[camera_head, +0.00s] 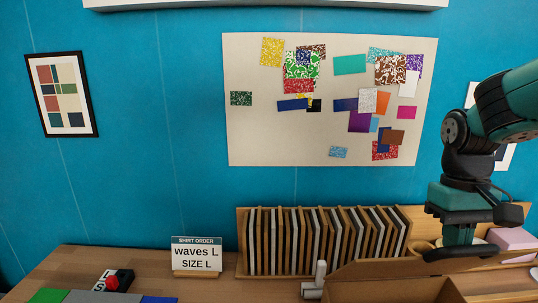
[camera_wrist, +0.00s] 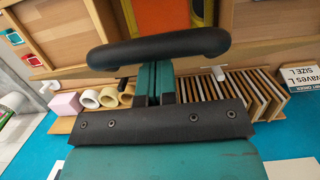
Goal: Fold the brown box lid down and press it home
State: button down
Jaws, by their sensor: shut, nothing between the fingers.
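The brown box (camera_head: 395,291) stands at the bottom edge of the head view, cut off by the frame. Its lid or flap (camera_head: 375,267) shows as a raised brown panel with a slanted edge; how far it is folded is hard to tell. My gripper (camera_head: 460,248) is shut and empty, above and to the right of the box, in front of the rack's right end. In the wrist view my gripper (camera_wrist: 155,85) fills the middle. Brown panels and an orange patch show beyond it; which panel is the lid is unclear.
A wooden rack (camera_head: 243,272) of dark and light boards stands behind the box. A "waves L" order sign (camera_head: 196,254) is to its left. A pink block (camera_head: 512,240) is at the right.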

jog(key=shift+s+f, duration=0.2)
jog(key=shift+s+f+b, duration=0.45)
jog(key=shift+s, duration=0.25)
jog(key=s+f+b, duration=0.5)
jog(key=s+f, duration=0.2)
jog(key=f, duration=0.1)
jog(key=shift+s+b, duration=0.35)
jog(key=shift+b, duration=0.05)
dwell(0.7)
jog(key=shift+f, duration=0.2)
jog(key=s+f+b, duration=0.4)
jog(key=f+b, duration=0.6)
dwell(1.3)
jog(key=shift+s+r, duration=0.1)
